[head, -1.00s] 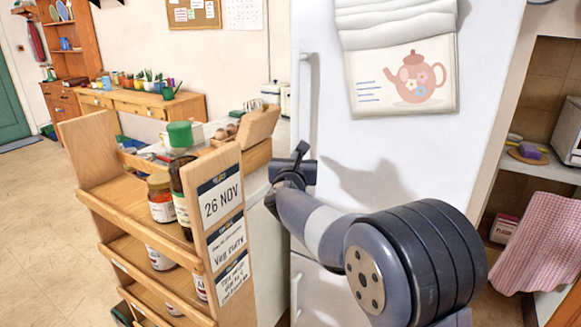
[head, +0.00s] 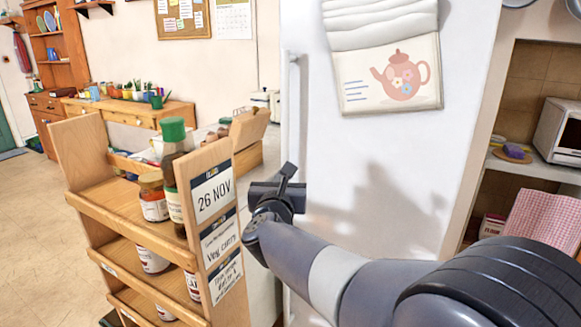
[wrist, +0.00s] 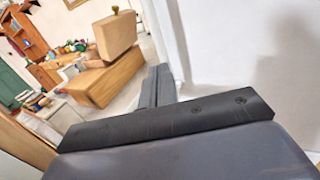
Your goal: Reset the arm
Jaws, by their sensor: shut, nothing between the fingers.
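My arm reaches from the lower right in the head view, in front of a white fridge (head: 345,165). My gripper (head: 287,174) is at its far end, just right of the wooden rack's labelled end panel. It holds nothing. In the wrist view the gripper's fingers (wrist: 157,86) are together and point toward a gap between a wooden box (wrist: 105,80) and the white fridge. I cannot tell how far the gripper is from the fridge or the rack.
The wooden rack (head: 90,165) holds a green-capped bottle (head: 172,150) and several jars, close to my gripper's left. A tea towel with a teapot (head: 400,75) hangs on the fridge. A shelf nook with a pink checked cloth (head: 545,225) is at right. Open floor (head: 30,220) lies left.

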